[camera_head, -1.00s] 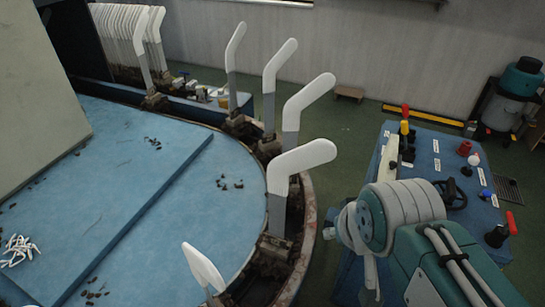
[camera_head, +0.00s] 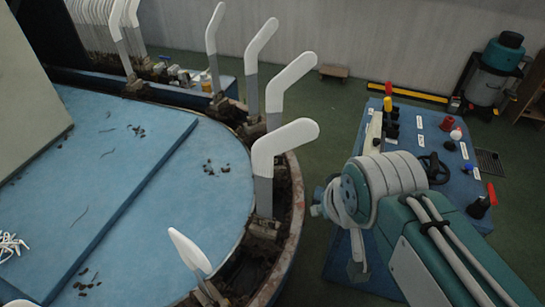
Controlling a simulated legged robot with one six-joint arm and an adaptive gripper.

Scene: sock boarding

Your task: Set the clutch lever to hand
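The blue control panel (camera_head: 408,150) stands right of centre, partly hidden behind my arm. A red-tipped lever (camera_head: 388,90) and a yellow-tipped lever (camera_head: 388,104) stand upright at its far left corner. A lever with a red grip (camera_head: 491,193) leans at its near right. The white labels are too small to read, so I cannot tell which is the clutch lever. The end of my arm with my gripper (camera_head: 356,253) hangs at the panel's near left side, apart from these levers. Its fingers are not clear enough to show whether it is open.
Several white foot forms (camera_head: 285,145) stand around the round blue machine (camera_head: 150,190) on the left. The panel also carries black knobs (camera_head: 392,128), a handwheel (camera_head: 434,168) and red and white knobs. A vacuum cleaner (camera_head: 492,75) stands behind right. Green floor (camera_head: 325,120) lies between machine and panel.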

